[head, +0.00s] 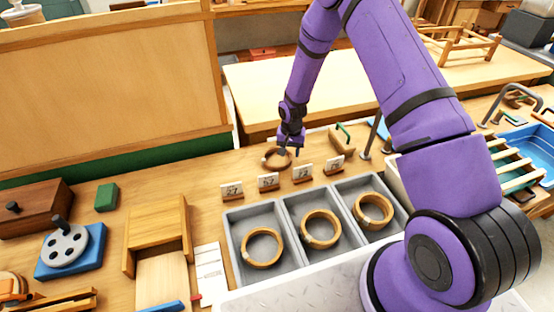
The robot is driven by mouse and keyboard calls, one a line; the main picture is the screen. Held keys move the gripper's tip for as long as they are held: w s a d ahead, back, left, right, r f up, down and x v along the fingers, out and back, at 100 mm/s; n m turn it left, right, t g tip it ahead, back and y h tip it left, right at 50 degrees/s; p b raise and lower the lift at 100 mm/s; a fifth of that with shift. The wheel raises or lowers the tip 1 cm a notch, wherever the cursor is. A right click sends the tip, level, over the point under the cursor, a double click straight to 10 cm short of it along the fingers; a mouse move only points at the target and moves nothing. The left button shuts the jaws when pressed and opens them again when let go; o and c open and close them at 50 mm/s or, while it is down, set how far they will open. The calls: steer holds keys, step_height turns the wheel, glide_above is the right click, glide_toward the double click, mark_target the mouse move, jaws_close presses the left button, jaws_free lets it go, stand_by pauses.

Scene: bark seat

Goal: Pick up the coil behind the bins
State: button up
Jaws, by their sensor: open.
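A tan coil (268,162) lies on the wooden bench behind the row of small number cards. My gripper (284,149) is open and right at this coil, pointing down over its right side. The fingertips are small here, and I cannot tell whether they touch the coil. Three grey bins (284,197) stand side by side in front of the cards. Each bin holds one similar coil: one in the left bin (262,248), one in the middle bin (321,229) and one in the right bin (373,211).
Several number cards (268,182) on wooden stands line the bins' back edge. A wooden tool with a green handle (341,138) stands right of the gripper. A tall wooden panel (110,80) rises at the back left. A blue tray (530,150) is at the right.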

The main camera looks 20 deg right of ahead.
mark_target(291, 158)
step_height(291, 158, down, 4)
steer(key=shift+d+f, duration=0.1)
steer(key=shift+d, duration=0.05)
steer(key=shift+c, duration=0.2)
jaws_close()
